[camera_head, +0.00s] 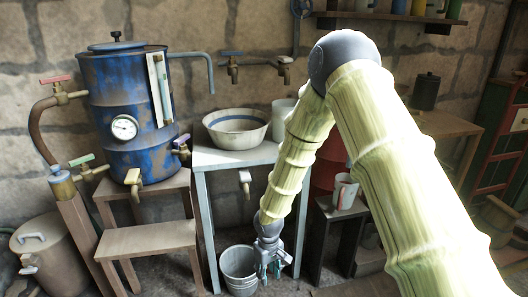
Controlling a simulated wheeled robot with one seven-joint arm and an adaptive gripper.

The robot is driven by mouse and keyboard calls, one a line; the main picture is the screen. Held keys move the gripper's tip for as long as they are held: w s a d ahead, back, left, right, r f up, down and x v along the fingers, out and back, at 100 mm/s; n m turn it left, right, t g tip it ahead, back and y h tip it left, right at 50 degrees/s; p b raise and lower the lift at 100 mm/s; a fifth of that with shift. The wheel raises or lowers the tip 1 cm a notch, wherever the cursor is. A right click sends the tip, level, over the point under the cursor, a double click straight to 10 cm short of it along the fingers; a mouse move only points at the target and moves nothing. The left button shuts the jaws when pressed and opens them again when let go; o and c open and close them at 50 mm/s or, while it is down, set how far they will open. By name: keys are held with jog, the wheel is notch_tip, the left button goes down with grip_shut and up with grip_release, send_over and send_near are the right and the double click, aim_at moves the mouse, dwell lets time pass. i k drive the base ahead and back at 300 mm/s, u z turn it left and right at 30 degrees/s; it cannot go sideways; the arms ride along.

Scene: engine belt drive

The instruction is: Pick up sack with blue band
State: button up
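I cannot make out a sack with a blue band in this view. The blue band that I see runs around a pale, wide bowl (236,138) on the small grey table. My gripper (270,271) points down, low at the front of that table, beside the right side of a grey metal bucket (240,280). Its fingers are small and partly merge with the background, so I cannot tell whether they are open or shut. My arm covers much of the middle and right.
A blue tank (110,95) with a gauge and taps stands on a wooden stool at the left. A lidded metal pot (48,255) stands at the lower left. A dark stand with a mug (345,190) is right of my gripper. A wooden bench (447,124) stands behind my arm.

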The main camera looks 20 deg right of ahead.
aim_at(496, 219)
jog(key=i, duration=0.2)
jog(key=z, duration=2.75)
jog(key=i, duration=3.7)
jog(key=u, duration=2)
